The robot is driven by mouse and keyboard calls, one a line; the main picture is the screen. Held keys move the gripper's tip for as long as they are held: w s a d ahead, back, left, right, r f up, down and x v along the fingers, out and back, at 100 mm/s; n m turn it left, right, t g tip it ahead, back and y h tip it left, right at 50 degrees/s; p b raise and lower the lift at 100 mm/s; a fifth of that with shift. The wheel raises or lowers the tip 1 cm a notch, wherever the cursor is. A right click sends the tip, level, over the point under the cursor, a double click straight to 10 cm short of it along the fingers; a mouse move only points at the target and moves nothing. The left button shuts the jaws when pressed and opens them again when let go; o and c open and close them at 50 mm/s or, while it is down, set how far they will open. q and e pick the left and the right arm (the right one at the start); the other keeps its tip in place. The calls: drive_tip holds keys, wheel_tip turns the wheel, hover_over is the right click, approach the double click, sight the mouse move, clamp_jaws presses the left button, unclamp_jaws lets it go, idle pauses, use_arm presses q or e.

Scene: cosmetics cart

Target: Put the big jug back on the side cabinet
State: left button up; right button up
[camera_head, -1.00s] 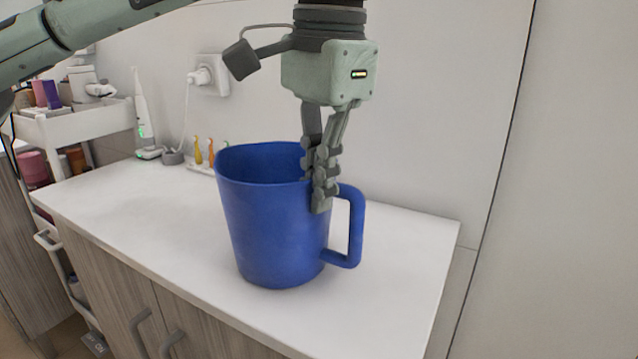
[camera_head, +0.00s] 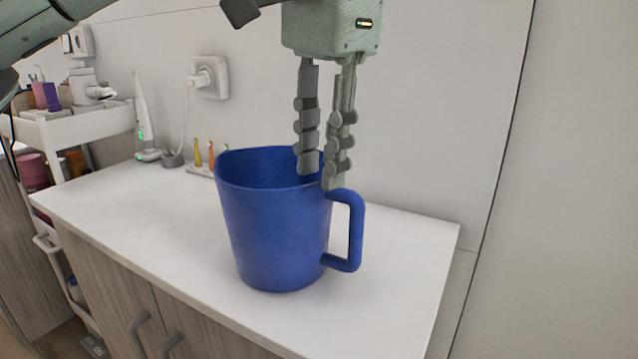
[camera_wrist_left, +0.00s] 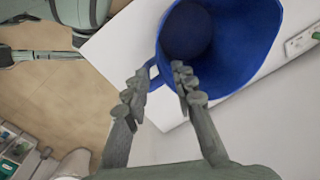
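The big blue jug (camera_head: 272,235) stands upright on the white top of the side cabinet (camera_head: 400,268), its handle toward the right. My left gripper (camera_head: 319,180) is above the jug's right rim near the handle, fingers pointing down and spread apart. One finger is over the jug's mouth and the other is at the rim by the handle. In the left wrist view the jug (camera_wrist_left: 238,45) lies just beyond the open fingertips (camera_wrist_left: 157,80), with one finger overlapping its mouth. I cannot tell if that finger still touches the jug. My right gripper is not in view.
An electric toothbrush (camera_head: 145,120) and a small holder with colored brushes (camera_head: 205,160) stand at the back of the cabinet top. A white cart (camera_head: 80,127) with cosmetics stands at the left. A wall socket (camera_head: 209,77) is behind. The cabinet's right end is clear.

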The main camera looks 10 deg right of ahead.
use_arm(q)
wheel_tip(320, 180, up, 8)
drive_tip(key=shift+s+d, duration=0.15)
drive_tip(key=shift+s, duration=0.2)
